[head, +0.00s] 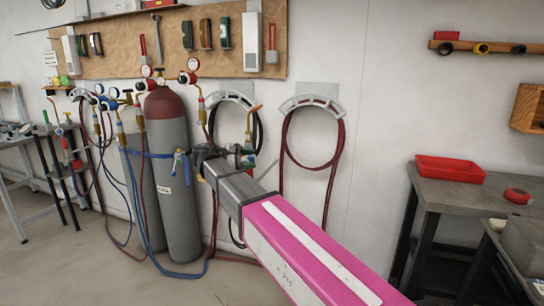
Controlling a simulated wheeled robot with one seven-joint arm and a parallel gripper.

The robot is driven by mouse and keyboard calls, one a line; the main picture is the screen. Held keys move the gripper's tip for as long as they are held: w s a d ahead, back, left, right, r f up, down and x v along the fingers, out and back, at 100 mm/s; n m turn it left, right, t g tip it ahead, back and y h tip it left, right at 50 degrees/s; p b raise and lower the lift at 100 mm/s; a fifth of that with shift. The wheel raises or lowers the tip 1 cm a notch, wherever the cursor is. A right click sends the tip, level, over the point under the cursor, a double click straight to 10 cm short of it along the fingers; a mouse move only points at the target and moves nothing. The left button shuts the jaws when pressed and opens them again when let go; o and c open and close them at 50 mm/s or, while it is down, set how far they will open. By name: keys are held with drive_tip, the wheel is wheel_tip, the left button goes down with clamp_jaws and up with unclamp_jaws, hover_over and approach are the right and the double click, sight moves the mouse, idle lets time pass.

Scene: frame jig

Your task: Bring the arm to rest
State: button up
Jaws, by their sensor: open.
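My arm, pink with a white stripe and a grey end section, reaches from the bottom right up toward the middle of the head view. My gripper (204,154) is the small dark part at its far end. It is open, and I see nothing held in it. In the picture it overlaps the space just right of the grey gas cylinder (178,195); I cannot tell how far apart they are. The fingertips are small and blend with the fittings behind them.
Another cylinder (143,185) stands at left with gauges and blue and red hoses. A hose hanger (312,103) holds a dark red hose on the wall. A pegboard (120,45) carries tools. At right, a red tray (449,170) sits on a grey workbench (455,197).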

drive_tip(key=s+d+f+m+g+y, duration=0.2)
drive_tip(key=d+f+y, duration=0.1)
drive_tip(key=d+f, duration=0.7)
drive_tip(key=s+d+f+m+g+y, duration=0.15)
drive_tip(key=d+f+y, duration=0.25)
drive_tip(key=d+f, duration=0.7)
drive_tip(key=s+d+f+m+g+y, duration=0.1)
drive_tip(key=s+d+f+m+y, duration=0.2)
drive_tip(key=s+f, duration=0.3)
drive_tip(key=s+d+f+m+y, duration=0.3)
drive_tip(key=s+f+m+y, duration=0.2)
drive_tip(key=f, duration=0.5)
drive_tip(key=shift+s+d+f+m+g, duration=0.3)
drive_tip(key=shift+s+f+m+g, duration=0.1)
drive_tip(key=shift+s+m, duration=0.25)
